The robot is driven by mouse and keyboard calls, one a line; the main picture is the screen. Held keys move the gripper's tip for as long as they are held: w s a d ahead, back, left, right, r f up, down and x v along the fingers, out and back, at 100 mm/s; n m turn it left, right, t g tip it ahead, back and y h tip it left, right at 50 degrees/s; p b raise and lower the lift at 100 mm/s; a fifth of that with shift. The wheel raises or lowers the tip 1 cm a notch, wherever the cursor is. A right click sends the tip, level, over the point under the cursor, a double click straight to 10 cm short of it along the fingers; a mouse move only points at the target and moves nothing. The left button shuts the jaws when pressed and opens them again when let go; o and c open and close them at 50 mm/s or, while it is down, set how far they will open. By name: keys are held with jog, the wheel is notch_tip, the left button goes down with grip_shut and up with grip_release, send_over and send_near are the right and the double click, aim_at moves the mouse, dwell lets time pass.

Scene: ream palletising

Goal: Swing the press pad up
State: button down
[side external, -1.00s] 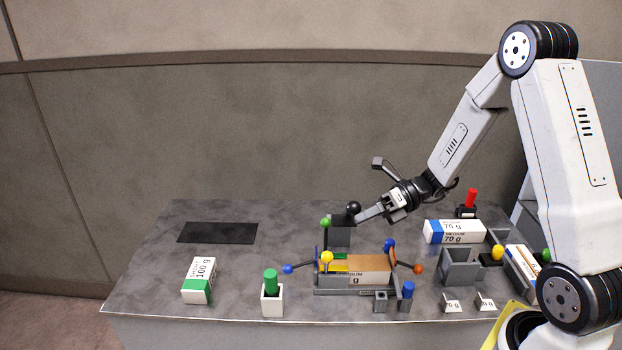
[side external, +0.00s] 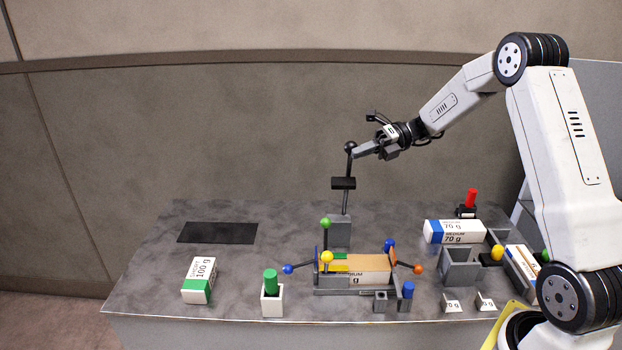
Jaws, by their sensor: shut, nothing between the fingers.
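The press pad (side external: 344,183) is a dark block on a thin upright arm with a black ball knob (side external: 350,147) at its top. The arm rises nearly upright from a grey post (side external: 339,231) behind the fixture. My gripper (side external: 357,153) is shut and empty, its fingertips at the knob, touching it or very close. The grey fixture (side external: 345,291) holds a ream labelled MEDIUM (side external: 371,279) with a brown top. The pad is well above and clear of the ream.
Levers with green (side external: 326,223), yellow (side external: 327,257), blue (side external: 288,269) and orange (side external: 418,269) knobs surround the fixture. A 100 g ream (side external: 199,280) lies left, 70 g reams (side external: 455,232) right. A dark mat (side external: 217,233) lies bare at the back left.

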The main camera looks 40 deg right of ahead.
jog(key=shift+w+d+r, duration=0.45)
jog(key=shift+w+d, duration=0.25)
jog(key=shift+d, duration=0.2)
jog(key=f+v, duration=0.1)
jog(key=v, duration=0.8)
jog(key=shift+s+d+f, duration=0.2)
jog(key=shift+s+f, duration=0.05)
jog(key=shift+f, duration=0.15)
